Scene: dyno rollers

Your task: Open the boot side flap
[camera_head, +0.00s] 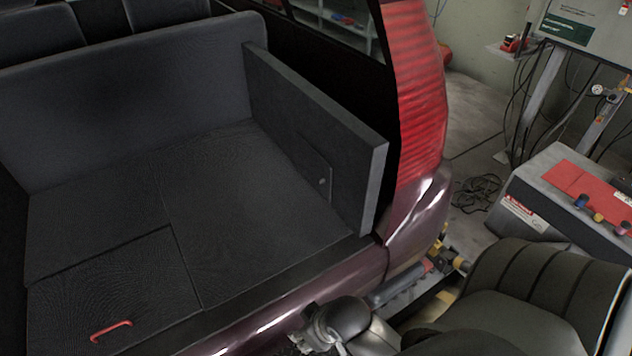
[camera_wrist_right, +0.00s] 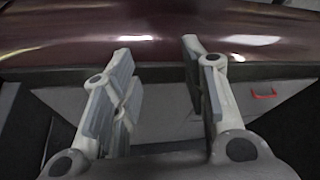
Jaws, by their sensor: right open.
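The boot side flap (camera_head: 314,168) is a dark panel set in the side wall on the right of the open boot in the head view. It looks flush with the wall, with a small round light catch (camera_head: 322,182) on it. My right gripper (camera_wrist_right: 157,48) is open and empty in the right wrist view, its two fingers apart. In the head view my right arm comes in from the lower right, and the wrist end is low beside the maroon bumper, well below and apart from the flap. My left gripper does not show.
The boot floor (camera_head: 245,190) is bare, with a red handle (camera_head: 111,331) on its near left panel; the handle also shows in the right wrist view (camera_wrist_right: 263,95). The maroon bumper (camera_head: 335,283) edges the boot. A grey machine with a red top (camera_head: 575,187) stands at right.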

